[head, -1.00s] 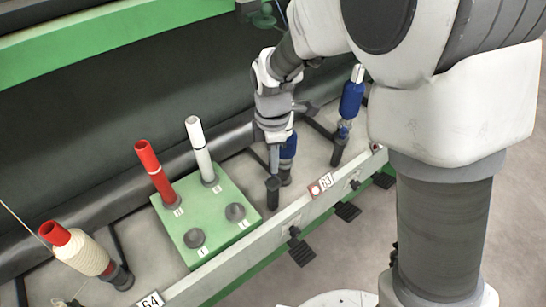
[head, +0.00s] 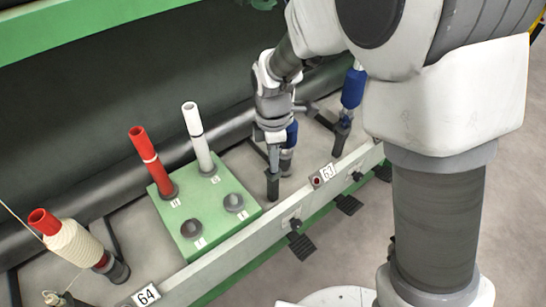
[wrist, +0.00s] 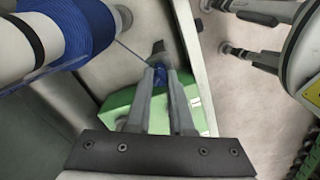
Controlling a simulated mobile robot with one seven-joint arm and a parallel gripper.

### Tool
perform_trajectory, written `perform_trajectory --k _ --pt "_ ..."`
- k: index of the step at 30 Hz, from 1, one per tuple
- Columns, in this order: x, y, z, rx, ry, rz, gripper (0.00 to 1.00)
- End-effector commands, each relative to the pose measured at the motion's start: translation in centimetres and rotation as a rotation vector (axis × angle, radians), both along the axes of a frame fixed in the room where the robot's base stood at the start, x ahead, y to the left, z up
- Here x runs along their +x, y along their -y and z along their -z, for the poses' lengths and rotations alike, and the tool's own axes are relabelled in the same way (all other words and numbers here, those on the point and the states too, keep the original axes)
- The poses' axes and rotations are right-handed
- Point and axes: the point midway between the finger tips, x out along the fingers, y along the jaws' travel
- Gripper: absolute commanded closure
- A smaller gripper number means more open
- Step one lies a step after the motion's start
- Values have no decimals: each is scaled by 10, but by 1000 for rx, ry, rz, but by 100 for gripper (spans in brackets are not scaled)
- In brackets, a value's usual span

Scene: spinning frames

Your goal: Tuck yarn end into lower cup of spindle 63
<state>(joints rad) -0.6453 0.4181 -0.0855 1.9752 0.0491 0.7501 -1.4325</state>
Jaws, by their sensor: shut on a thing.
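My gripper (head: 272,187) points down just in front of spindle 63, behind the rail that bears the 63 label (head: 325,174). Its fingers (wrist: 161,76) are shut on a small bit of blue yarn (wrist: 160,74) in the wrist view. A thin strand runs from there up left to the blue-wound bobbin (wrist: 85,28). That bobbin (head: 292,132) is partly hidden by my gripper in the head view. The grey lower part of the spindle (head: 287,160) shows beneath it. I cannot make out the cup's opening.
A cream-wound red bobbin (head: 75,246) leans by label 64 (head: 146,295). Another blue bobbin (head: 352,90) stands at right. The front rail (head: 258,240) lies close to my gripper.

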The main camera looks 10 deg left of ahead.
Motion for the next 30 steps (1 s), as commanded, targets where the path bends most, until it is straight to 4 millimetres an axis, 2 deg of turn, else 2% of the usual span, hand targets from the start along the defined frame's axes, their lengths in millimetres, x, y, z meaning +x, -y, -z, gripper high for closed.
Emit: perform_trajectory --k 1,6,7,15,19,23,30 --pt "0 0 0 0 0 0 78" --pt "0 0 0 0 0 0 48" --pt "0 0 0 0 0 0 45" --pt "0 0 -1 0 0 0 45" --pt "0 0 -10 1 0 0 45" --pt "1 0 -34 2 2 -1 45" --pt "1 0 -94 3 4 1 45"
